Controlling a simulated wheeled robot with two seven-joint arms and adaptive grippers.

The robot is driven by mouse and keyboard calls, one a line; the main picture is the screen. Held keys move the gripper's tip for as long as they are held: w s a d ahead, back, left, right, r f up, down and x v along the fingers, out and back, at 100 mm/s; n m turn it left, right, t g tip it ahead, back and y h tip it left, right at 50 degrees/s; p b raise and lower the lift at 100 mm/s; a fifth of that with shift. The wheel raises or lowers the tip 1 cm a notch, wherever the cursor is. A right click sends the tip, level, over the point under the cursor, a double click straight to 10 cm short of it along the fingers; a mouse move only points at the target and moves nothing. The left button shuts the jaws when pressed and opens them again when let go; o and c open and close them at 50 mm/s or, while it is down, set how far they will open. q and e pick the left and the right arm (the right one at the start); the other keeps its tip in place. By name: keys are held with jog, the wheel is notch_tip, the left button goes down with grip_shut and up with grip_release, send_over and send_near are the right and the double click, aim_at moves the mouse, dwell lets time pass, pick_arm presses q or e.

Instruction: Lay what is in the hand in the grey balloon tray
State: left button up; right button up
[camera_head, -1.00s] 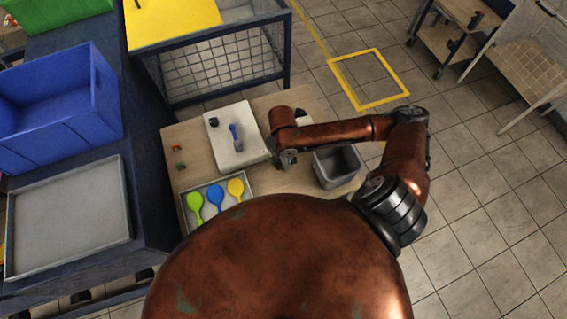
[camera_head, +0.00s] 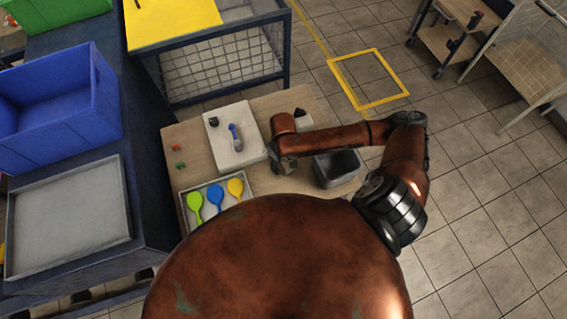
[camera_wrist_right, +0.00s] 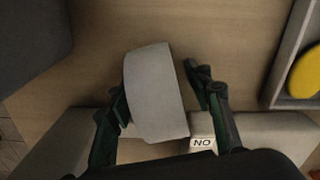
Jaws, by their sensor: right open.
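My right gripper (camera_head: 282,168) is over the wooden table in the head view. The right wrist view shows its two fingers (camera_wrist_right: 163,100) apart, with a pale grey curved piece (camera_wrist_right: 155,92) between them. The piece is close to the left finger, with a gap to the right finger. I cannot tell whether it rests on the table. The grey balloon tray (camera_head: 248,178) holds a green, a blue and a yellow balloon. Its edge also shows at the right of the right wrist view (camera_wrist_right: 274,88). My left gripper is not in view.
A dark grey bin (camera_head: 337,168) stands right of the gripper; a white board (camera_head: 238,150) with a blue-handled item lies behind left. Small red and green pieces (camera_head: 178,157) lie on the table's left. A label reading NO (camera_wrist_right: 203,143) shows near the right finger.

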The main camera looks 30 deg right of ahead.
notch_tip(320, 180, up, 12)
jog(key=shift+r+p, duration=0.15)
jog(key=shift+p, duration=0.3)
dwell(1.0)
